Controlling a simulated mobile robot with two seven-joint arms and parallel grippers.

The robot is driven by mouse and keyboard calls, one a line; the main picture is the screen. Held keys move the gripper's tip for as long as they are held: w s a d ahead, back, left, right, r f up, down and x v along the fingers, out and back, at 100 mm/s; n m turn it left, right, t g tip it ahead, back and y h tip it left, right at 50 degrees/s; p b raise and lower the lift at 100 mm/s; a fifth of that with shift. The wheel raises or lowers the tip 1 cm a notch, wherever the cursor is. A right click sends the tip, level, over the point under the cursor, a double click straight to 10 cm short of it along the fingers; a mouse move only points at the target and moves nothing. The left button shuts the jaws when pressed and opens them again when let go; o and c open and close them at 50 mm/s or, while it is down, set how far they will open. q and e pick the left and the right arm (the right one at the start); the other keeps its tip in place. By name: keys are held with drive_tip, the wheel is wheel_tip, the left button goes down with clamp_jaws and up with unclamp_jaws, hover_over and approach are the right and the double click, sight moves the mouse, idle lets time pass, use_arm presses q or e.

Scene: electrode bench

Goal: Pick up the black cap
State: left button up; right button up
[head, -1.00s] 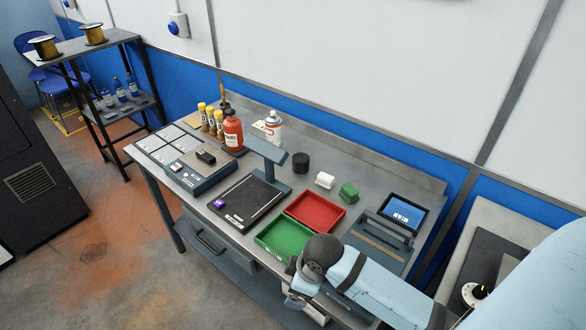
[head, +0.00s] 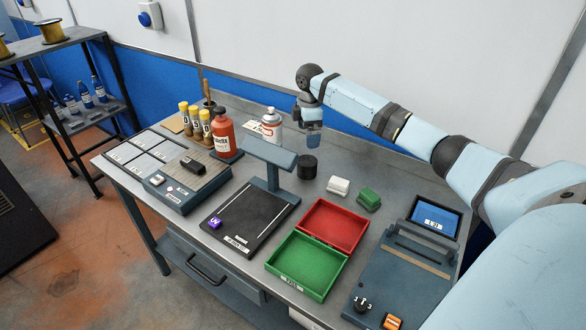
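The black cap (head: 308,167), a short upright black cylinder, stands on the grey bench behind the red tray, right of the stand's crossbar. My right gripper (head: 314,140) reaches in from the right and points down just above and behind the cap in the picture. A gap between them is hard to judge. The fingers are too small to tell whether they are open or shut. My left gripper is not in view.
A white block (head: 339,186) and a green block (head: 368,199) sit right of the cap.

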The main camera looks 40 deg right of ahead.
sight(307, 160)
drive_tip(key=f, duration=0.1)
drive_tip(key=s+f, duration=0.1)
drive_tip(key=f, duration=0.1)
wheel_tip(307, 160, down, 4)
drive_tip(key=shift+w+d+f, duration=0.1)
drive_tip(key=shift+w, duration=0.05)
drive_tip(key=shift+f+b, duration=0.35)
drive_tip(key=shift+f, duration=0.3)
drive_tip(key=f, duration=0.3)
drive_tip(key=shift+w+f, duration=0.35)
drive_tip(key=shift+f, duration=0.45)
drive_tip(key=shift+c, duration=0.7)
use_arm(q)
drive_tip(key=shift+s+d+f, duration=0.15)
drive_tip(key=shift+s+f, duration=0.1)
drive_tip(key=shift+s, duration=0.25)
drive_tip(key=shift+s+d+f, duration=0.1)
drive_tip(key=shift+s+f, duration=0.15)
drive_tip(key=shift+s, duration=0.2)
use_arm(e)
drive_tip(key=shift+r, duration=0.1)
drive_tip(key=c, duration=0.8)
